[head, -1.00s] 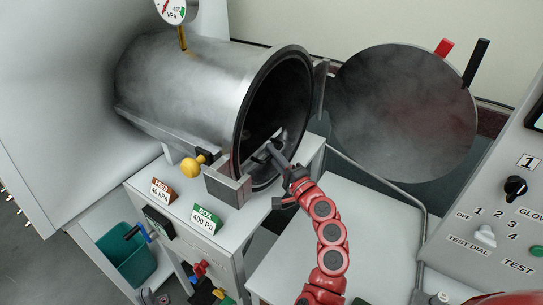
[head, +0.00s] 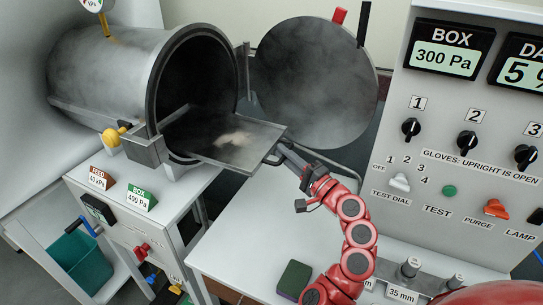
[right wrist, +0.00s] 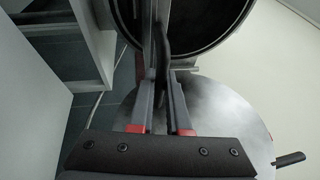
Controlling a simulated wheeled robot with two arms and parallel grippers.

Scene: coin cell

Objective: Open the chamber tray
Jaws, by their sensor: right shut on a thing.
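The chamber tray (head: 222,148) is a flat metal plate sticking well out of the open mouth of the steel chamber cylinder (head: 110,75). A pale smudge lies on its surface. The round chamber door (head: 318,82) stands swung open to the right. My right gripper (head: 281,150) is at the tray's outer end, shut on the tray handle (head: 271,158). In the right wrist view, its two fingers (right wrist: 163,85) are closed around a dark bar, with the chamber mouth above. My left gripper is in neither view.
A control panel (head: 455,150) with knobs and displays stands at right. The white table (head: 235,255) below the tray is mostly clear, with a dark green block (head: 294,280) near its front. A yellow knob (head: 112,137) sits beside the chamber mouth. A teal bin (head: 80,262) is at lower left.

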